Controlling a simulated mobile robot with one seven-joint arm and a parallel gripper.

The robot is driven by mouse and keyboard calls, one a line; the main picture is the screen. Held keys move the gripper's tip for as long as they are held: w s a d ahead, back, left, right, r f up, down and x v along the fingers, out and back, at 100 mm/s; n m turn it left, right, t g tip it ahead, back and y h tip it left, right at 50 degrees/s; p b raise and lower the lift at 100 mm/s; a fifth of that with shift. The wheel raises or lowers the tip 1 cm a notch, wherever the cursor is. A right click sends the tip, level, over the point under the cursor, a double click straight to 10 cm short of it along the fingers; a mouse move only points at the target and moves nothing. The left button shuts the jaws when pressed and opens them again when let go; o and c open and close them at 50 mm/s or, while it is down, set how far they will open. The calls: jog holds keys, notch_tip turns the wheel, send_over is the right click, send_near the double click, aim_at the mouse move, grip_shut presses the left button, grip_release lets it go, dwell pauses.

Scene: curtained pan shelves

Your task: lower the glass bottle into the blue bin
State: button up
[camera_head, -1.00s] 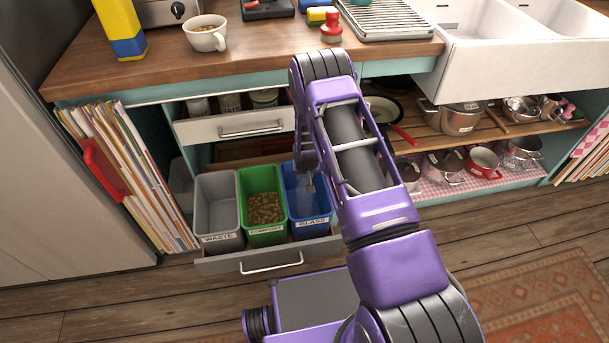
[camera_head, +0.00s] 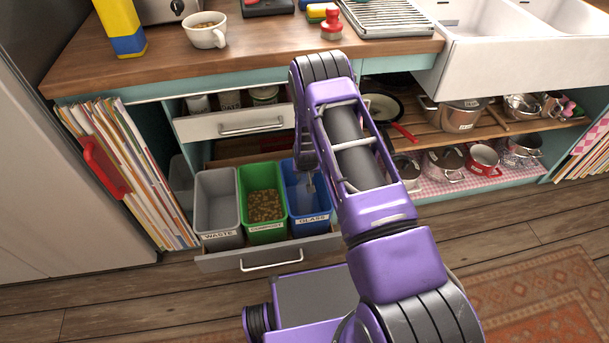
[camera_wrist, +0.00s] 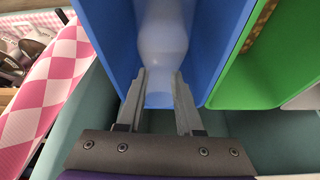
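The blue bin (camera_head: 323,208), labelled GLASS, stands in the pulled-out drawer, at the right end of the row of bins. It also shows in the wrist view (camera_wrist: 110,30). The pale, see-through glass bottle (camera_wrist: 163,40) is inside the blue bin's opening, between its walls. My gripper (camera_wrist: 160,76) has one finger on each side of the bottle's narrow end and appears closed on it. In the head view my arm hides most of the gripper, and the bottle shows only faintly inside the bin. Whether the bottle touches the bin floor cannot be seen.
The green compost bin (camera_head: 265,233) with brown bits stands left of the blue bin, and the grey waste bin (camera_head: 219,238) left of that. The drawer front (camera_head: 270,258) sticks out. A shelf of pans with a pink checked cloth (camera_wrist: 60,75) is to the right in the head view.

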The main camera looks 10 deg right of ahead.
jog(key=o, duration=0.5)
jog(key=shift+r, duration=0.1)
jog(key=p+v, duration=0.3)
jog(key=v, duration=1.4)
jog(key=shift+s+r, duration=0.1)
jog(key=shift+r, duration=0.05)
